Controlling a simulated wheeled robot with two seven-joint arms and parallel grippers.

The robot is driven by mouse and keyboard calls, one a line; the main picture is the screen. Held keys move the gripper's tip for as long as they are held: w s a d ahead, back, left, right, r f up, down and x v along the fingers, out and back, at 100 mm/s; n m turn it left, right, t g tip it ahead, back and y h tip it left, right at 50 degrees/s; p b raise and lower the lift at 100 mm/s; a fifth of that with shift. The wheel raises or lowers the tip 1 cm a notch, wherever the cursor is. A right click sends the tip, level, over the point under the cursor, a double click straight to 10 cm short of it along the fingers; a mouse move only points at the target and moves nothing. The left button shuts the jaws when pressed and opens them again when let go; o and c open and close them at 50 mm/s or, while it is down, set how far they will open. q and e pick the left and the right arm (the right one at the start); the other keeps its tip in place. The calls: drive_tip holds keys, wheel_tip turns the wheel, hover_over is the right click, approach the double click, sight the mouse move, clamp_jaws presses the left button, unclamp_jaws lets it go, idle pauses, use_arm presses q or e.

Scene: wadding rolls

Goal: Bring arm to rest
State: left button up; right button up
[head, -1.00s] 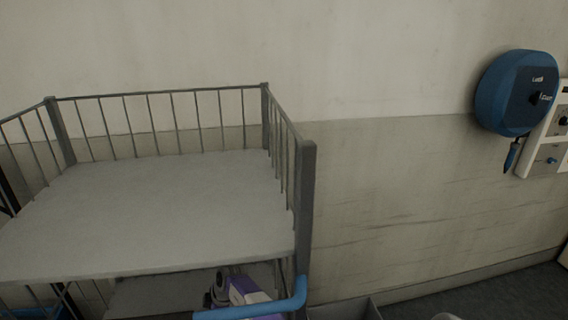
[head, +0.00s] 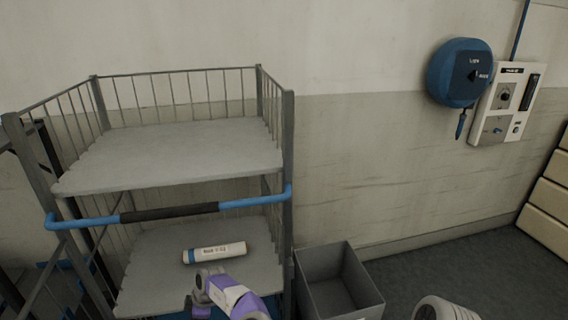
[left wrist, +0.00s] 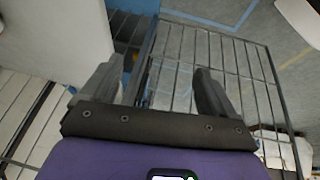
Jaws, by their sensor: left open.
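A white wadding roll (head: 214,252) with a blue band and printed label lies on its side on the lower shelf (head: 150,285) of a grey wire-sided trolley. My purple and white left arm reaches up from the bottom of the head view in front of that shelf. My left gripper (left wrist: 155,92) shows in the left wrist view with its two dark fingers wide apart. Nothing sits between them; wire bars and floor show beyond. My right gripper is out of view.
The trolley's upper shelf (head: 175,155) is empty. A blue push bar (head: 255,200) with a dark grip crosses its front. A grey open bin (head: 340,285) stands to its right. A blue round device (head: 458,72) and a control panel (head: 505,103) hang on the wall.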

use_arm(q)
drive_tip(key=s+a+f+m+g+h, duration=0.1)
drive_tip(key=s+a+f+m+g, duration=0.15)
drive_tip(key=s+f, duration=0.6)
drive_tip(key=s+a+f+m+g+h, duration=0.1)
drive_tip(key=s+f+m, duration=0.2)
drive_tip(key=s+f, duration=0.5)
drive_tip(key=s+d+m+t+h, duration=0.1)
drive_tip(key=s+d+m, duration=0.3)
drive_tip(key=d, duration=0.4)
drive_tip(key=s+d+r+m+t+h, duration=0.1)
drive_tip(key=s+d+m+h, duration=0.3)
drive_tip(key=s+d, duration=0.3)
drive_tip(key=shift+s+d+m, duration=0.2)
drive_tip(key=shift+d+m, duration=0.55)
drive_tip(key=d+r+m, duration=0.1)
drive_tip(key=d, duration=0.1)
drive_tip(key=d+r+m+t+h, duration=0.2)
drive_tip(key=d+r, duration=0.1)
drive_tip(key=shift+s+d, duration=0.1)
drive_tip(key=shift+d, duration=0.2)
